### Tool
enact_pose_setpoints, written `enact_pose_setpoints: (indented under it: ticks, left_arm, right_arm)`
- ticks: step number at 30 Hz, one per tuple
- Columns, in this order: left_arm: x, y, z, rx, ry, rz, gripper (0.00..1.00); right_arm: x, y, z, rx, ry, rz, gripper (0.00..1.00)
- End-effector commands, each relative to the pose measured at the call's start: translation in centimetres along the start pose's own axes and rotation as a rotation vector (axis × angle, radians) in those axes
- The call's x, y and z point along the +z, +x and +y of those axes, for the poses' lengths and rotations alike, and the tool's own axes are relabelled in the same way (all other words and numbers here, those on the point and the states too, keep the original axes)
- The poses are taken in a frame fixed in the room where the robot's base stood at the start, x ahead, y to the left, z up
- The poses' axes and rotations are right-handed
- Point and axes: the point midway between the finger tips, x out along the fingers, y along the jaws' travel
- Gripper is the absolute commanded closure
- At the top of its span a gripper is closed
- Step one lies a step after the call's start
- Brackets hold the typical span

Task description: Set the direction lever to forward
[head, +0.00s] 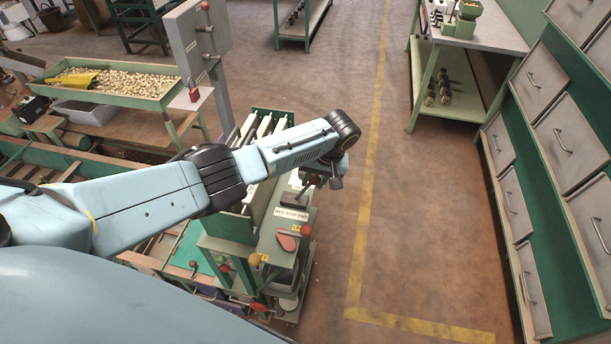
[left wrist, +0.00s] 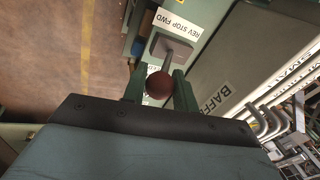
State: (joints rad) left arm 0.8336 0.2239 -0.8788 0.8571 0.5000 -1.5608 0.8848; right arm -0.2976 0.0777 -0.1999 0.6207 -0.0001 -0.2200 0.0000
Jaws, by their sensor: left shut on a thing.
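The direction lever has a dark red ball knob (left wrist: 159,85) on a grey stem rising from a square plate (left wrist: 172,48) in the left wrist view. Beside the plate is a label reading REV STOP FWD (left wrist: 182,25); the label also shows in the head view (head: 291,214). My left gripper (left wrist: 158,88) has one finger on each side of the knob and is shut on it. In the head view the left gripper (head: 314,182) is above the lever panel, and wrist and fingers partly hide the lever. I cannot tell which marked position the stem points to. My right gripper is out of view.
A red handle (head: 288,242) and several ball-topped levers sit on the green machine near the lever. A tray of nuts (head: 120,85) stands at the left. Grey drawers (head: 555,130) line the right side. The floor between (head: 425,220) is clear.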

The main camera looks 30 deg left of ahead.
Motion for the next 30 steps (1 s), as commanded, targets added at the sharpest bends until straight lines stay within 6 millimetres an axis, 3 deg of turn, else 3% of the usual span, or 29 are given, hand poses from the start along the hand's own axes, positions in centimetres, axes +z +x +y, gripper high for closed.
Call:
enact_pose_setpoints:
  ticks: [9, 22, 23, 27, 30]
  left_arm:
    - [0.3, 0.3, 1.4, 0.012, 0.000, -0.002, 1.00]
    - [0.3, 0.4, 1.5, 0.014, 0.000, -0.001, 1.00]
    - [0.3, 0.4, 1.5, 0.014, 0.000, -0.001, 0.70]
    - [0.3, 0.4, 1.5, 0.013, 0.000, -0.002, 0.52]
    - [0.3, 0.4, 1.4, 0.012, 0.000, -0.001, 0.51]
  right_arm:
    - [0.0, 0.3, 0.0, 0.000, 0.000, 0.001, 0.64]
    - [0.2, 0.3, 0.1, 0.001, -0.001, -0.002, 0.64]
    - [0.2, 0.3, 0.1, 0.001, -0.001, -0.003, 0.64]
    - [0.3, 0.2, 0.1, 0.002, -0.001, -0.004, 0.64]
    - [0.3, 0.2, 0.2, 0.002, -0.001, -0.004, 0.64]
